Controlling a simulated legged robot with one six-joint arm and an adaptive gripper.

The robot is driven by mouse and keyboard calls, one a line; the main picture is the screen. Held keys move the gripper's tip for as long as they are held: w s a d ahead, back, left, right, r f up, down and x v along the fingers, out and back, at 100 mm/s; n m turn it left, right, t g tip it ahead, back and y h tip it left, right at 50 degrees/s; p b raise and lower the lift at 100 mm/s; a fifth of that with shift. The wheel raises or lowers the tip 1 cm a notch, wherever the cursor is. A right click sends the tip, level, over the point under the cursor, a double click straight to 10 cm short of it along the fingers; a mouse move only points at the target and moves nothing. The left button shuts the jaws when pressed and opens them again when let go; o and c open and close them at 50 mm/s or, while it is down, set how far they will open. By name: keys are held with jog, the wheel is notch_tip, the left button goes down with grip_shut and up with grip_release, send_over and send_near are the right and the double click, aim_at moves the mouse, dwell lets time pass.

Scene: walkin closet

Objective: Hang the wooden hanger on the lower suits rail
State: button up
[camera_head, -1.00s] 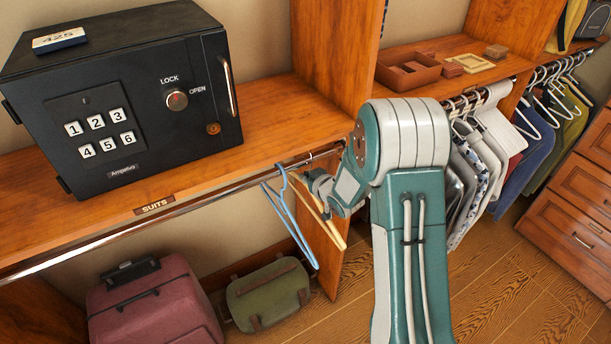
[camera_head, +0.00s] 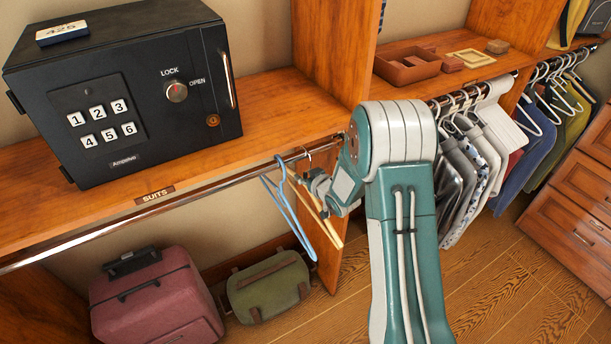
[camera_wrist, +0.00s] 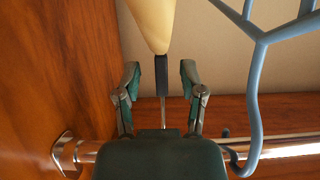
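The wooden hanger (camera_head: 330,230) is pale and hangs at a slant below the lower suits rail (camera_head: 220,185), at the rail's right end. Its thin hook shows up at the rail in the head view. In the wrist view, the hanger's pale wood (camera_wrist: 152,22) and dark neck (camera_wrist: 161,75) lie between my fingers, with a gap on each side. The top of the hook is hidden there behind my gripper body. My gripper (camera_head: 312,186) is open around the neck, and its spread fingers also show in the wrist view (camera_wrist: 161,84).
A blue hanger (camera_head: 290,215) hangs on the same rail just left of the wooden one. A black safe (camera_head: 120,90) stands on the shelf above. A maroon suitcase (camera_head: 158,305) and a green bag (camera_head: 268,287) are below. A wooden divider (camera_head: 328,60) stands close by my wrist.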

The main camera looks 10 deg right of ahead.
jog(key=shift+s+d, duration=0.1)
jog(key=shift+d, duration=0.05)
jog(key=v, duration=1.2)
jog(key=s+d+r+m+g+h, duration=0.25)
jog(key=s+r+h, duration=0.4)
jog(key=r, duration=0.75)
jog(key=s+a+r+g+y, duration=0.1)
jog(key=s+a+r+g, duration=0.1)
jog(key=s, duration=0.8)
jog(key=s+a+r+m+g+y, duration=0.1)
jog(key=s+a+r+g, duration=0.1)
jog(key=s, duration=0.9)
jog(key=shift+a+r+g, duration=0.35)
jog(key=shift+a+r, duration=0.35)
jog(key=shift+a, duration=0.1)
